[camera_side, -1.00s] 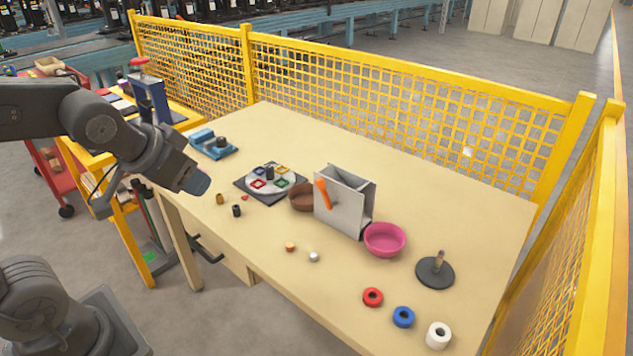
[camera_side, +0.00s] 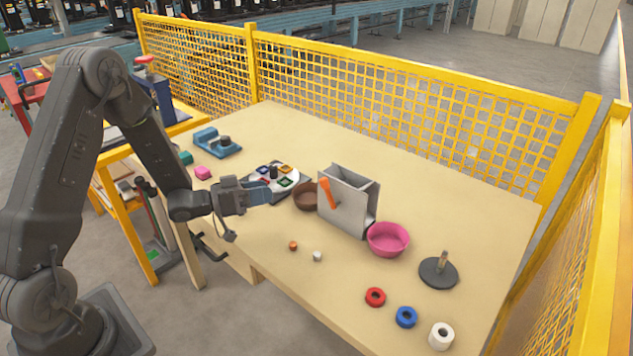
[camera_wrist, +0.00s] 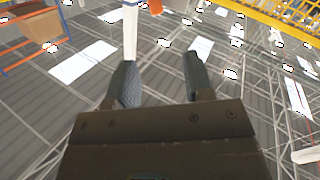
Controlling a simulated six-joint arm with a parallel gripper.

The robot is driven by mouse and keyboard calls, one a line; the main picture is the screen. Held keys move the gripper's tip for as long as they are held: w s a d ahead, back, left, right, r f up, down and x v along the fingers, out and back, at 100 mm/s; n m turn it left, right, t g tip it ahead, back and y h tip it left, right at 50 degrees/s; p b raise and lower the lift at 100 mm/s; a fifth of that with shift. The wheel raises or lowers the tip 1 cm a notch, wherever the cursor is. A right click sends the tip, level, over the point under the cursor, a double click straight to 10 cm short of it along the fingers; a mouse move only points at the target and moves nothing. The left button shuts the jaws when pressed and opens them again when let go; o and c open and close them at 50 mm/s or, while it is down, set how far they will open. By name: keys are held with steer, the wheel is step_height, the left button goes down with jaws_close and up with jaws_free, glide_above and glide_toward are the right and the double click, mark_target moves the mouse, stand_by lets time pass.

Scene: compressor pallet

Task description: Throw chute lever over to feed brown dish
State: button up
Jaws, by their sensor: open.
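The grey chute box (camera_side: 345,212) stands on the table. Its orange lever (camera_side: 328,193) is on the front face, tilted with its upper end to the left. The brown dish (camera_side: 305,197) sits at the chute's left side, and a pink bowl (camera_side: 388,240) sits at its right. My gripper (camera_side: 268,191) is left of the brown dish in the side view, pointing right toward the chute, and touches neither. In the wrist view my gripper (camera_wrist: 160,78) is open with nothing between its fingers. An orange piece at that view's top edge cannot be identified surely.
Two small pieces, orange (camera_side: 293,246) and white (camera_side: 317,256), lie in front of the chute. Red (camera_side: 375,297), blue (camera_side: 406,317) and white rings (camera_side: 441,336) lie front right, near a peg stand (camera_side: 439,273). Yellow fencing (camera_side: 420,100) bounds the back.

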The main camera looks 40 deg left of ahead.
steer(key=x, duration=1.3)
steer(key=shift+d+h, duration=0.3)
steer(key=shift+d, duration=0.1)
steer(key=shift+w, duration=0.1)
jaws_close()
